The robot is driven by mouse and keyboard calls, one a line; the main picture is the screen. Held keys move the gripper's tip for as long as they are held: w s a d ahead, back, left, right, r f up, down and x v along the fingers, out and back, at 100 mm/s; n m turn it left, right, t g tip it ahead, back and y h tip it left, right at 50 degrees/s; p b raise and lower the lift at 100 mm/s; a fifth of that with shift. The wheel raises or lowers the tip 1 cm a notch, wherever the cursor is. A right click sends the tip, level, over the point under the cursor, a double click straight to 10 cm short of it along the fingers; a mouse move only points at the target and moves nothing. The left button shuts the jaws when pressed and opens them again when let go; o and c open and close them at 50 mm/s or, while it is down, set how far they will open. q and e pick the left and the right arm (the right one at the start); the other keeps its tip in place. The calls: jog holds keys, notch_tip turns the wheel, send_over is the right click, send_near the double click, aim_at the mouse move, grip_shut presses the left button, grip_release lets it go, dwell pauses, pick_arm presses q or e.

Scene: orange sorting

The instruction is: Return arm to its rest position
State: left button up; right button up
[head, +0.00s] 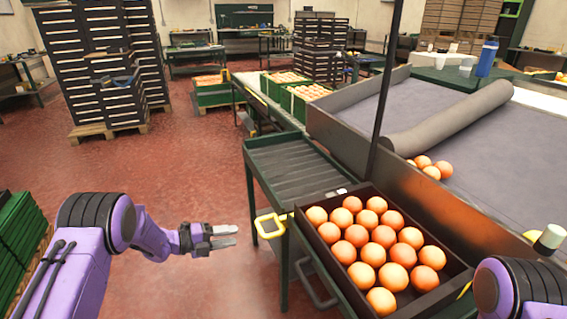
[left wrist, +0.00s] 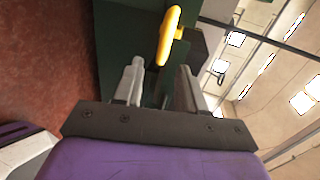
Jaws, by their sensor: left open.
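My left arm comes in from the left in the head view. Its gripper (head: 232,236) is open and empty over the red floor, left of the green metal stand. In the left wrist view the two fingers of this gripper (left wrist: 158,88) are apart with nothing between them. A dark crate (head: 452,284) full of oranges (head: 374,254) stands right of the gripper, clear of it. My right arm shows only as a purple and black part at the lower right edge; its gripper is out of view.
A yellow handle (head: 268,226) juts from the green roller stand (head: 290,165), close to the left gripper; it also shows in the left wrist view (left wrist: 168,38). A grey sorting table (head: 470,150) holds a few loose oranges (head: 430,167). Open red floor (head: 170,180) lies beyond the left arm.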

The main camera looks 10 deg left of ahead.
pick_arm(q)
jog(key=s+a+f+n+t+y+p, duration=0.15)
jog(key=s+f+n+y, duration=0.3)
jog(key=n, duration=0.85)
jog(key=s+a+f+n+t+y+p, duration=0.15)
jog(key=s+f+n+y, duration=0.35)
jog(key=n, duration=0.7)
jog(key=s+f+n+g+y+p, duration=0.25)
jog(key=s+n+g+y, duration=0.2)
jog(key=s+n, duration=0.6)
jog(key=s+r+g+y+p, duration=0.1)
jog(key=s+r+g+p, duration=0.1)
jog(key=s, duration=0.8)
jog(key=s+d+r+g+y+p, duration=0.1)
jog(key=s+r+g+p, duration=0.1)
jog(key=s, duration=0.8)
jog(key=shift+p, duration=0.3)
